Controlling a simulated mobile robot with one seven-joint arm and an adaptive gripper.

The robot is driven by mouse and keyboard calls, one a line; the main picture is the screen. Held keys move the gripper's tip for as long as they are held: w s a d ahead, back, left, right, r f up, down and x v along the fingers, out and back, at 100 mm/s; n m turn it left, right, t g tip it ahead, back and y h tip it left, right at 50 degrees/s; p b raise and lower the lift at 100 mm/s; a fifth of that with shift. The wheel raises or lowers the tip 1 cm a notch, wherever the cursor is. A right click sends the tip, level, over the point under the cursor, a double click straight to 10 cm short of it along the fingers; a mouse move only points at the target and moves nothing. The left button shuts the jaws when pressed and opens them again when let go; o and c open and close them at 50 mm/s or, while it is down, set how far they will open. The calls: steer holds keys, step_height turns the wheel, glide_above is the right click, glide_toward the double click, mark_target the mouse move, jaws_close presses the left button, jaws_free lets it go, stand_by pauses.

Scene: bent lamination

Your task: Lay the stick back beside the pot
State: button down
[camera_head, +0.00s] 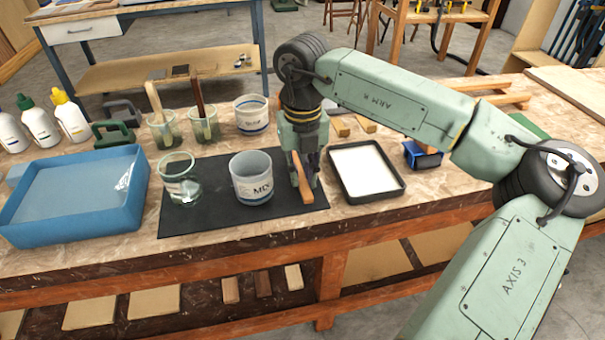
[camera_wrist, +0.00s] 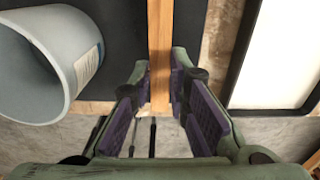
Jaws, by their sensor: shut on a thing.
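The stick (camera_head: 301,180) is a plain wooden strip. My gripper (camera_head: 305,178) is shut on it, just right of the pot, over the right end of the black mat (camera_head: 215,213). In the wrist view the stick (camera_wrist: 160,45) runs lengthwise between the two finger pads of my gripper (camera_wrist: 160,92). The pot (camera_head: 250,180) is a grey-white cup with a printed label, upright on the mat. It also shows in the wrist view (camera_wrist: 35,65), left of the stick and apart from it. I cannot tell whether the stick touches the mat.
A glass beaker (camera_head: 180,182) stands left of the pot. A black-rimmed tray with a white inside (camera_head: 399,191) lies close to my gripper's right. A blue bin (camera_head: 127,208) is at the left. Jars with sticks (camera_head: 163,137) stand behind the mat. The mat's front strip is clear.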

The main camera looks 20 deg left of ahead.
mark_target(300, 178)
steer(key=shift+f, duration=0.7)
steer(key=c, duration=1.5)
jaws_free()
steer(key=shift+c, duration=0.2)
steer(key=shift+p, duration=0.3)
steer(key=shift+r+b, duration=0.25)
steer(key=shift+b, duration=0.1)
step_height(300, 178, up, 10)
steer(key=b, duration=0.2)
steer(key=shift+w+a, duration=0.3)
steer(key=shift+a, duration=0.1)
